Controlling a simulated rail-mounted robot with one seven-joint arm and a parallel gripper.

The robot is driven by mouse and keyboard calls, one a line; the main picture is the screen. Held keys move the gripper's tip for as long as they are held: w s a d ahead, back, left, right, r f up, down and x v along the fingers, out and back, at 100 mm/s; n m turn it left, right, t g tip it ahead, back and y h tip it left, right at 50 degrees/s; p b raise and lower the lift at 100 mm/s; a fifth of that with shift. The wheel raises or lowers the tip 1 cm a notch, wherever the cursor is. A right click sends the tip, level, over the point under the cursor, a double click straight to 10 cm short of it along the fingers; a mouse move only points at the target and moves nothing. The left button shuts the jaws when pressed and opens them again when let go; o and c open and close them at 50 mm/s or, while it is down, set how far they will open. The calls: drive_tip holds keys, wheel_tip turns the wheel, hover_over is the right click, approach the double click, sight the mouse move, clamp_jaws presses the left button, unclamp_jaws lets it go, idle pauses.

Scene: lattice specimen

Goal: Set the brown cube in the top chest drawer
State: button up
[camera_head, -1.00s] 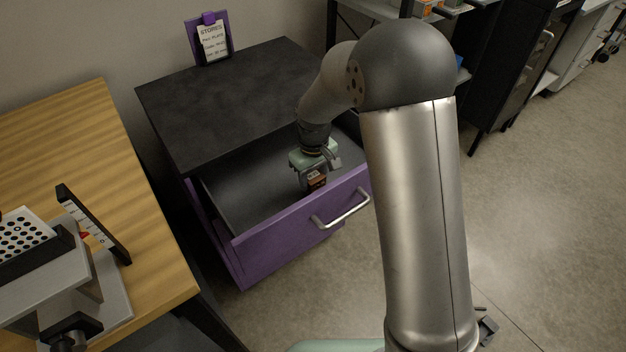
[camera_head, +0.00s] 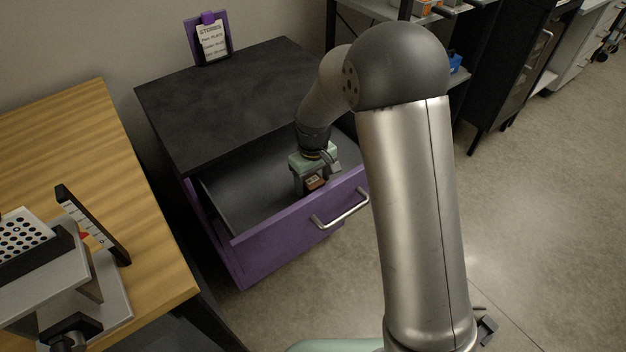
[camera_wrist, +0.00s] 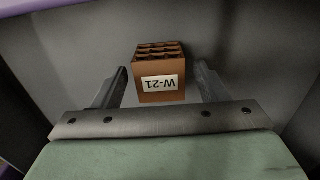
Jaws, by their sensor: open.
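My gripper (camera_wrist: 162,75) is open. Its two fingers stand on either side of the cube, with a visible gap on each side. In the head view my gripper (camera_head: 312,185) reaches down inside the drawer near its front panel.
The chest's black top (camera_head: 230,95) carries a purple clipboard holder (camera_head: 209,40) at the back. A wooden table (camera_head: 75,150) with a clamp fixture (camera_head: 65,290) stands at left. The drawer's metal handle (camera_head: 341,208) sticks out in front. Open floor lies at right.

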sight(313, 180)
wheel_tip(313, 180, up, 11)
drive_tip(key=s+d+r+m, duration=0.1)
drive_tip(key=s+d+m, duration=0.1)
drive_tip(key=s+d, duration=0.3)
drive_tip(key=s+d+r+m, duration=0.1)
drive_tip(key=s+d, duration=0.3)
drive_tip(key=s, duration=0.8)
drive_tip(key=s+d+r+m, duration=0.1)
drive_tip(key=s+d+m, duration=0.3)
drive_tip(key=s, duration=0.5)
drive_tip(key=shift+d, duration=0.85)
